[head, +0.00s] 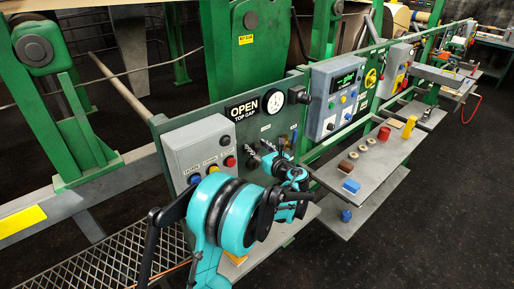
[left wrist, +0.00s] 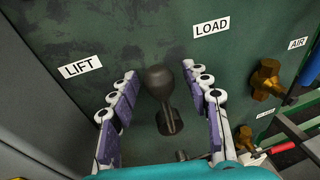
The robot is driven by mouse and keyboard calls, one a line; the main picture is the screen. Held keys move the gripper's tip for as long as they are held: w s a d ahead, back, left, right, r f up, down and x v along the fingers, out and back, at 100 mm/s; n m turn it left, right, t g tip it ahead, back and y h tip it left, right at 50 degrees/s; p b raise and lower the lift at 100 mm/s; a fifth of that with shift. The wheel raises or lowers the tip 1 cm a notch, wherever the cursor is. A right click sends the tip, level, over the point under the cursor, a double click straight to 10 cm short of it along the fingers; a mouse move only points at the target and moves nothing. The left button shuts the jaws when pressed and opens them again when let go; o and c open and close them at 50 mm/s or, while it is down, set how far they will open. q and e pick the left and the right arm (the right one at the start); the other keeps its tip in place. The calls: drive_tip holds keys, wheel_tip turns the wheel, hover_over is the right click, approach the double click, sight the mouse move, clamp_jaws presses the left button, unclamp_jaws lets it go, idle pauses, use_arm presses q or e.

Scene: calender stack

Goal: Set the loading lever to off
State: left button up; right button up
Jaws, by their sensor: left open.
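In the left wrist view, a dark lever with a ball knob (left wrist: 158,82) stands out from the green panel between the LIFT label (left wrist: 81,66) and the LOAD label (left wrist: 211,25). A second dark lever part (left wrist: 188,68) shows below LOAD, mostly hidden behind the right finger. I cannot tell for sure which one is the loading lever. My left gripper (left wrist: 165,115) is open, with its purple-padded fingers on either side of the ball-knob lever and visible gaps to it. In the head view my left gripper (head: 285,172) is at the panel and hides part of it. My right gripper is not in view.
A brass valve (left wrist: 265,80) sits by the AIR label (left wrist: 298,43), right of the fingers. A grey button box (head: 200,145) is left of the levers. The OPEN TOP GAP sign (head: 243,108) and a dial (head: 273,101) are above. A grey shelf (head: 380,160) with small items is to the right.

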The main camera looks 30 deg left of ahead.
use_arm(q)
drive_tip(key=v, duration=1.2)
drive_tip(key=s+f+n+g+h+b, duration=0.1)
drive_tip(key=s+f+n+h, duration=0.15)
drive_tip(key=s+n, duration=0.4)
drive_tip(key=s+f+n+g+h+b, duration=0.1)
drive_tip(key=s+f+n+h, duration=0.1)
drive_tip(key=s+n+h, duration=0.4)
drive_tip(key=s+d+f+n+h+b, duration=0.1)
drive_tip(key=s+d+f+n+h, duration=0.1)
drive_tip(key=s+n, duration=0.4)
drive_tip(key=s+d+f+n+h+b, duration=0.1)
drive_tip(key=s+d+f+n+h, duration=0.2)
drive_tip(key=s+d+n, duration=0.3)
drive_tip(key=shift+s+d+f, duration=0.65)
drive_tip(key=shift+s+f, duration=0.1)
drive_tip(key=shift+s, duration=0.75)
